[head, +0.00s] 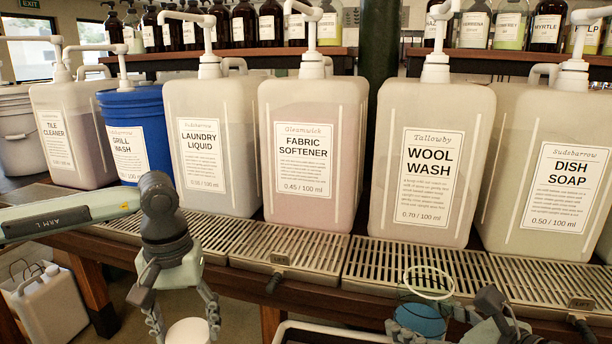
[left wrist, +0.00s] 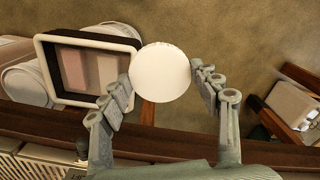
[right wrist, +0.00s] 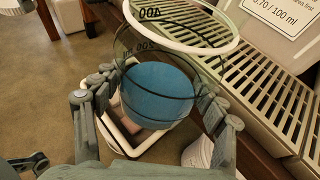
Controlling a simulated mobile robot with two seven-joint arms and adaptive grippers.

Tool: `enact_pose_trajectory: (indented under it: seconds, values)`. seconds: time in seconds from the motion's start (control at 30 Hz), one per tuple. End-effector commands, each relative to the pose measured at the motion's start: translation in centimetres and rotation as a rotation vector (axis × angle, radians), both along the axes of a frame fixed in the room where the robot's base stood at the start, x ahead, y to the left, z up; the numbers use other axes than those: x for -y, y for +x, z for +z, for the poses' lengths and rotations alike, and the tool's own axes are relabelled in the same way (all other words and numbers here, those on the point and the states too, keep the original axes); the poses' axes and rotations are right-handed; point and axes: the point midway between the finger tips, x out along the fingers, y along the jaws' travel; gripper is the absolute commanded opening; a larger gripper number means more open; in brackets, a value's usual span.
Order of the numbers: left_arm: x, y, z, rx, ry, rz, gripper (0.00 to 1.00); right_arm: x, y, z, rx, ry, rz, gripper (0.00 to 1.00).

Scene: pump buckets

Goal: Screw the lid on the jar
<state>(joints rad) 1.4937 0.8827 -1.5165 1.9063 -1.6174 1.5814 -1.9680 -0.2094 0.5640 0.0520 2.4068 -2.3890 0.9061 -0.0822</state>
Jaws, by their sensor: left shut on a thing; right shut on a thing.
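A round white lid (head: 188,332) is at the bottom of the head view, left of centre. My left gripper (head: 185,320) is shut on it, and the left wrist view shows the lid (left wrist: 160,73) between the fingertips. A clear jar (head: 428,284) with a pale rim, measuring marks and blue contents is at lower right. My right gripper (head: 450,322) is shut on the jar, with a finger on each side in the right wrist view (right wrist: 158,105). The jar's mouth is open and tilted in that view. The lid and jar are well apart.
Large pump containers, including Fabric Softener (head: 312,150) and Wool Wash (head: 427,150), line the counter behind slotted metal drip trays (head: 290,256). A pale-rimmed tray (left wrist: 128,42) holding blocks is below the lid. A white jug (head: 48,305) stands low at left.

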Motion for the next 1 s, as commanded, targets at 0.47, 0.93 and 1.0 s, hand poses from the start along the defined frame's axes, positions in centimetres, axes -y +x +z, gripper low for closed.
enact_pose_trajectory:
  seconds: [0.47,0.93,1.0]
  values:
    - [1.0,-1.2,-2.0,0.001,0.001,-0.154,0.54,0.4,-0.9,-0.8,0.002,-0.006,-0.013,0.14]
    - [1.0,-1.2,-2.0,0.001,0.001,-0.151,0.54,-3.3,-1.2,-1.3,0.003,-0.012,0.179,0.14]
    - [1.0,-1.2,-2.0,0.001,0.001,-0.151,0.54,-5.0,-1.5,-1.6,0.004,-0.012,0.272,0.14]
